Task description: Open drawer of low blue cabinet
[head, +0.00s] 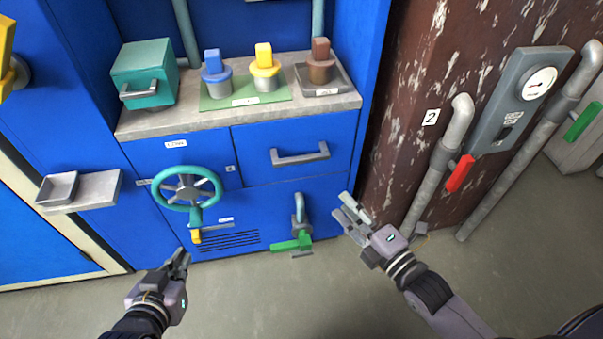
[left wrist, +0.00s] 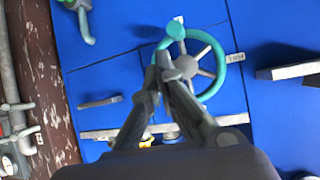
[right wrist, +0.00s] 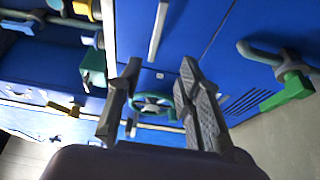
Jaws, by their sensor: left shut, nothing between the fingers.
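The low blue cabinet (head: 262,203) stands under a grey worktop. Its drawer (head: 285,137) is at the upper right of the front, flush and closed, with a grey bar handle (head: 300,155). The handle also shows in the left wrist view (left wrist: 100,102) and in the right wrist view (right wrist: 157,32). My left gripper (head: 183,255) is shut and empty, below and left of the teal handwheel (head: 188,188), apart from the cabinet in the head view. My right gripper (head: 349,207) is open and empty, to the right of the green-handled valve and below the drawer handle.
The green-handled valve (head: 300,228) sticks out low on the cabinet front. A teal box (head: 143,76) and several coloured knobbed pieces stand on the worktop (head: 210,117). A grey shelf (head: 82,191) juts out at left. Pipes with a red handle (head: 460,174) stand at right. The floor in front is clear.

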